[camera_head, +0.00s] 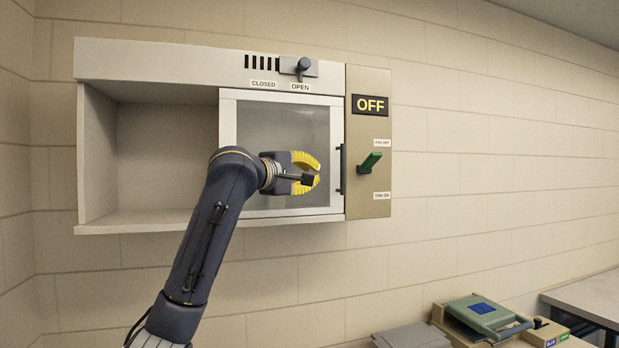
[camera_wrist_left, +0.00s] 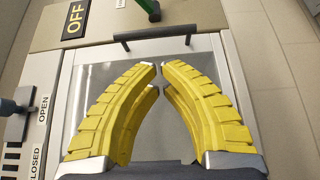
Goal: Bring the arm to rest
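My left arm (camera_head: 209,232) reaches up from the lower left in the head view. Its yellow-padded gripper (camera_head: 319,172) is in front of the framed sliding panel of the wall cabinet. In the left wrist view the two curved fingers (camera_wrist_left: 160,68) lean together, with their tips almost meeting and only a narrow gap between. Nothing is held between them. The dark panel handle (camera_head: 342,169) is just beyond the fingertips, apart from them in the wrist view (camera_wrist_left: 153,34). My right gripper is not in view.
The panel (camera_head: 285,128) covers the cabinet's right part; the left compartment (camera_head: 160,155) is open and empty. A vent slider (camera_head: 303,67) is by OPEN. The green lever (camera_head: 370,161) is raised, under an OFF sign (camera_head: 370,105). A green press (camera_head: 484,314) stands lower right.

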